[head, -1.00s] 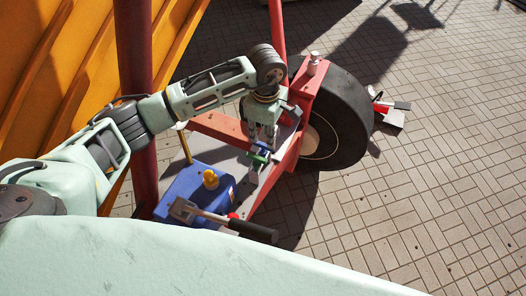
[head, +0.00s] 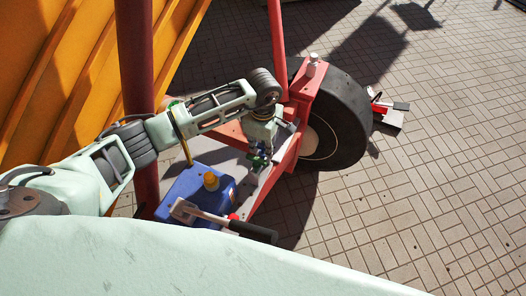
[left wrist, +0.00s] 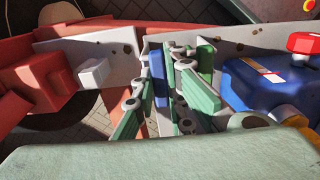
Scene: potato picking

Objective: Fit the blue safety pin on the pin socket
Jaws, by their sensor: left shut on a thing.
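My left gripper (head: 259,162) reaches down over the grey metal deck (head: 225,153) beside the red frame and the wheel. It also shows in the left wrist view (left wrist: 160,100), where its green-padded fingers are shut on the blue safety pin (left wrist: 160,76). The pin is a narrow blue piece standing between the fingers, near the grey plate; I cannot tell whether it touches the plate. The fingers hide its lower part. The pin socket cannot be made out for certain. My right gripper is not in view.
The red frame (head: 305,95) and black tyre (head: 347,120) stand to the right. Open paving (head: 420,210) lies beyond.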

